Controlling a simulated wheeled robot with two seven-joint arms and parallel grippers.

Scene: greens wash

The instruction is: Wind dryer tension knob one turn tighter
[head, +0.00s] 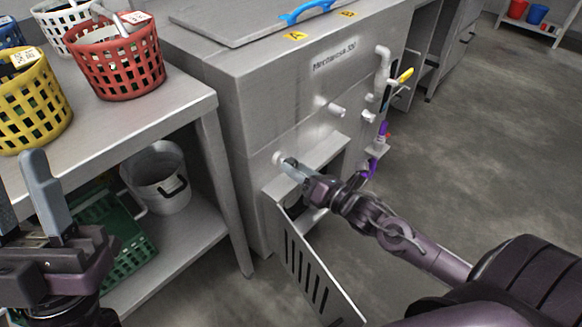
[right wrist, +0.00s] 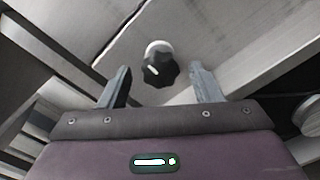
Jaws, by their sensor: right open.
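In the right wrist view a black ribbed knob (right wrist: 160,70) with a white pointer line sits on a white collar against the grey metal. My right gripper (right wrist: 160,82) is open, one finger on each side of the knob in the picture with gaps to both. I cannot tell how deep the knob sits between them. In the head view my right gripper (head: 286,164) is at the front of the grey metal machine (head: 265,110); a pale round part there is partly hidden by the fingers. My left gripper (head: 22,180) is open and empty at the lower left.
A slotted panel (head: 310,270) hangs open below my right gripper. Pipe stubs and yellow (head: 405,75) and purple handles stick out at the right of the machine. A steel table with red (head: 115,60) and yellow baskets (head: 30,105) stands left. Floor on the right is clear.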

